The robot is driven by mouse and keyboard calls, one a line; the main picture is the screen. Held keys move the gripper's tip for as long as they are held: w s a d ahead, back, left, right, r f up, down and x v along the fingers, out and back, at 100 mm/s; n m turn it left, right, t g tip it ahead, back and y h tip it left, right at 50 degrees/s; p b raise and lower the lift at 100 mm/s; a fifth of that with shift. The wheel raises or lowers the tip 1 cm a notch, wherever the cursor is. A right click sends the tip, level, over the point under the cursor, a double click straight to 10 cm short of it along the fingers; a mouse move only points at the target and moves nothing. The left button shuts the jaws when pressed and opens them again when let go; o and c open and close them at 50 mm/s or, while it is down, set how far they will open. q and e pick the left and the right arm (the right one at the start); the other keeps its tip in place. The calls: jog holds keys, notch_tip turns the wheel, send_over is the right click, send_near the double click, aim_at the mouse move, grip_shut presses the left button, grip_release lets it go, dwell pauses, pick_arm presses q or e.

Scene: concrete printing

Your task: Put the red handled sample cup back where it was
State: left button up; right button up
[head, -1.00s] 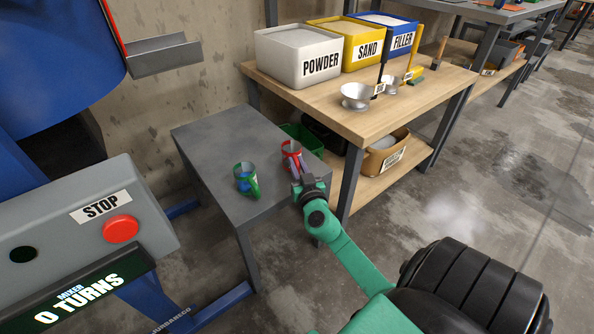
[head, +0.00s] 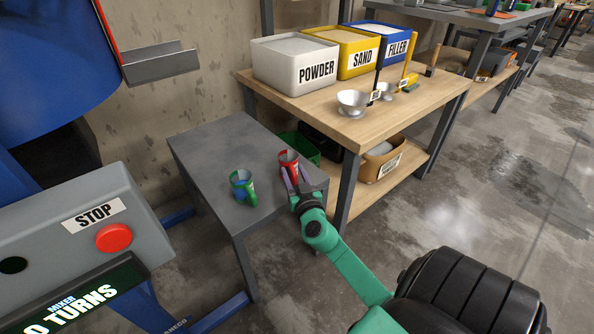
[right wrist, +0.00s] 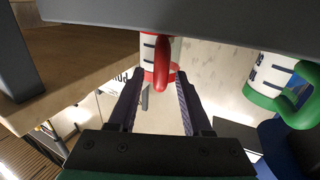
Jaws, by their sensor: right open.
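The red handled cup (head: 288,160) stands upright on the small grey table (head: 205,150), near its right edge. In the right wrist view the cup (right wrist: 157,60) is white with a red rim and red handle, and its handle points toward my gripper. My right gripper (head: 292,177) is open. In the wrist view its two purple fingers (right wrist: 158,88) are spread apart on either side of the handle, with a gap to it. A green handled cup (head: 242,188) stands on the same table to the left. My left gripper is out of view.
A green bin (head: 300,148) sits behind the grey table. The mixer panel with a red stop button (head: 114,238) is at the left.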

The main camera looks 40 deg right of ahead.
jog(key=shift+r, duration=0.2)
jog(key=b+v, duration=0.2)
jog(key=v, duration=0.9)
jog(key=s+a+f+n+g+y, duration=0.2)
jog(key=a+f+g+y, duration=0.15)
jog(key=a+f, duration=0.3)
jog(key=s+a+f+n+g+y, duration=0.1)
jog(key=a+f+n+g+y, duration=0.1)
jog(key=a+f+y, duration=0.4)
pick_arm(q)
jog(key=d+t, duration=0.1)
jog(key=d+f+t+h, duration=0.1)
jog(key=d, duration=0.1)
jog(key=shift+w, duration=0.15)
pick_arm(e)
jog(key=s+a+f+n+y, duration=0.1)
jog(key=s+a+f+y, duration=0.1)
jog(key=a, duration=0.4)
jog(key=s+a+f+n+g+y, duration=0.1)
jog(key=s+a+f+n+y, duration=0.1)
jog(key=a, duration=0.5)
jog(key=shift+s+a+f, duration=0.2)
jog(key=shift+s+a, duration=0.1)
jog(key=shift+s, duration=0.05)
jog(key=shift+d, duration=0.1)
